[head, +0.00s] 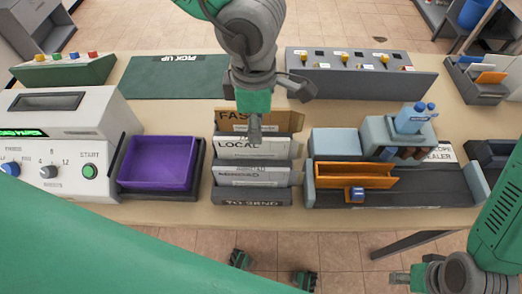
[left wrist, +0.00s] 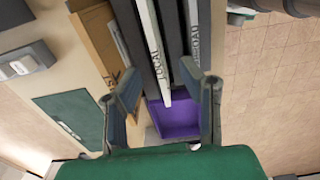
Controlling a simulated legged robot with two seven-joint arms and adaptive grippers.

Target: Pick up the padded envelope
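A brown envelope-like piece (head: 286,121), which I take for the padded envelope, stands upright in the rear "FAST" slot of the letter rack (head: 251,196). It also shows at upper left in the left wrist view (left wrist: 98,33). My left gripper (head: 255,122) hangs above the rack, its near finger in front of the brown piece. In the left wrist view its two fingers (left wrist: 167,90) are spread, with nothing held between them. My right gripper (head: 405,278) is low at the lower right, away from the table; its finger gap is not clear.
A purple tray (head: 160,162) lies left of the rack, beside a white machine (head: 62,140). An orange tray (head: 352,182) and a grey box (head: 335,142) are to the right. A green "PICK UP" mat (head: 175,77) lies behind, mostly clear.

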